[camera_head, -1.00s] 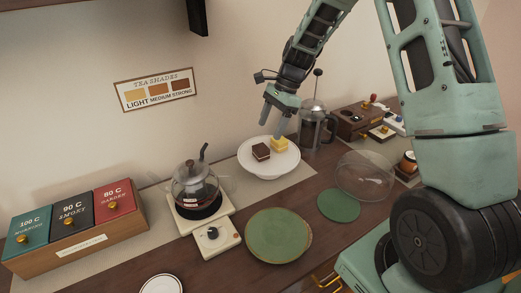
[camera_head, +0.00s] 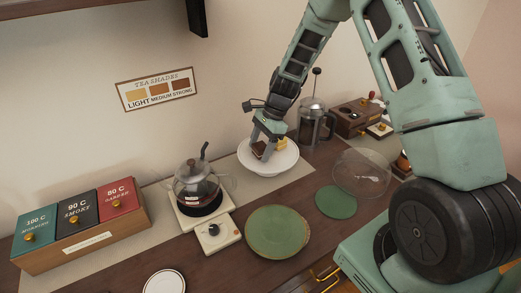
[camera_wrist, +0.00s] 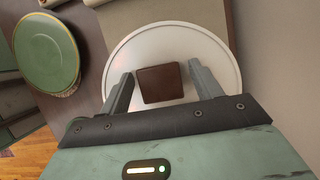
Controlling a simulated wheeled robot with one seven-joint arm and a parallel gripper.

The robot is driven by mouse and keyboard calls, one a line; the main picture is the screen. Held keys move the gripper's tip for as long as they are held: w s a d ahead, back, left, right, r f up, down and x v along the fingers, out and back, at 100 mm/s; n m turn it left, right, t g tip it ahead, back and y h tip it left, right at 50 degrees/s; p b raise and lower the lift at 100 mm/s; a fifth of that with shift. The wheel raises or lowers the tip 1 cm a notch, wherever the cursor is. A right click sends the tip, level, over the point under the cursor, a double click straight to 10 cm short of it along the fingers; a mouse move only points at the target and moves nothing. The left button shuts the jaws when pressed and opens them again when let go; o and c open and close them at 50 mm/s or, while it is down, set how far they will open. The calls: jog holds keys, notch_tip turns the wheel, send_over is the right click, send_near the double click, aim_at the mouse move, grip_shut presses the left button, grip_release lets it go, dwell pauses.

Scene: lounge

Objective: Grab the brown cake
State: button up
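The brown cake (camera_wrist: 161,84) sits on a white plate (camera_wrist: 220,60), dark and square from above in the wrist view. In the head view the brown cake (camera_head: 259,148) is partly hidden by my gripper (camera_head: 265,143). In the wrist view my gripper (camera_wrist: 160,88) is open, with one finger on each side of the brown cake and a visible gap on both sides. A yellow cake (camera_head: 282,143) is on the same plate (camera_head: 275,168), to the right of my gripper in the head view.
A French press (camera_head: 316,122) stands close to the right of the plate. A glass kettle (camera_head: 197,180) on a stand is to the left. A green plate (camera_head: 278,231), a small green disc (camera_head: 336,202) and a glass dome (camera_head: 362,172) are in front.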

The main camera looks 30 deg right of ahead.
jog(key=c, duration=0.8)
